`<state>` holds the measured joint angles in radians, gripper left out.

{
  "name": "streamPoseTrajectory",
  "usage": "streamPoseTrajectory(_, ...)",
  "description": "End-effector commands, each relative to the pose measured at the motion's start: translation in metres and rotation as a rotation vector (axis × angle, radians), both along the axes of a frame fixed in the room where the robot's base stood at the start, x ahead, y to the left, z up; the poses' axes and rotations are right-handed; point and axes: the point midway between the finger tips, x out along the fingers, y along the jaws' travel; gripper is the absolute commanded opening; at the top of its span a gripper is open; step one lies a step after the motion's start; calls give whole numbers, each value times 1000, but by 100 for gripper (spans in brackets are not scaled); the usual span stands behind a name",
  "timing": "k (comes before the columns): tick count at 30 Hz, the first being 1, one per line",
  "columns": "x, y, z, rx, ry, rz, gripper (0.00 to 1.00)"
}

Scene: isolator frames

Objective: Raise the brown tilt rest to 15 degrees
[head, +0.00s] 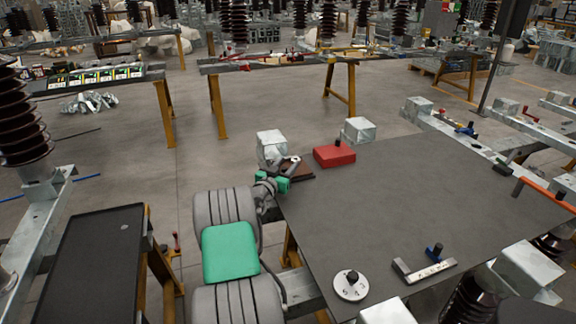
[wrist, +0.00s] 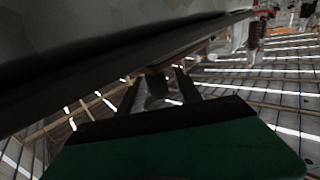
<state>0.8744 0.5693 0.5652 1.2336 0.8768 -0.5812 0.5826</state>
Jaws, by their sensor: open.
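In the wrist view the two dark fingers of my gripper (wrist: 157,88) stand apart. A dim brownish-grey piece (wrist: 157,83) shows between or just beyond them. I cannot tell whether the fingers touch it. The angle of the rest is too small to read.
A red block (head: 334,156) lies right of the rest. Pale metal blocks (head: 271,147) stand at the table's left edge. A white numbered dial (head: 351,285) and an L-shaped metal piece (head: 425,270) are at the near side. The middle of the table top (head: 430,200) is clear.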

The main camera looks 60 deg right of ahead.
Motion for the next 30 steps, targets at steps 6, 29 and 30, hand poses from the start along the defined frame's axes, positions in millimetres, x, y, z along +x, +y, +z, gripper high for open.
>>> streamPoseTrajectory(6, 0, -9, 0, 1, 1, 1, 41)
streamPoseTrajectory(29, 0, -9, 0, 1, 0, 1, 0)
streamPoseTrajectory(30, 0, -9, 0, 1, 0, 1, 0)
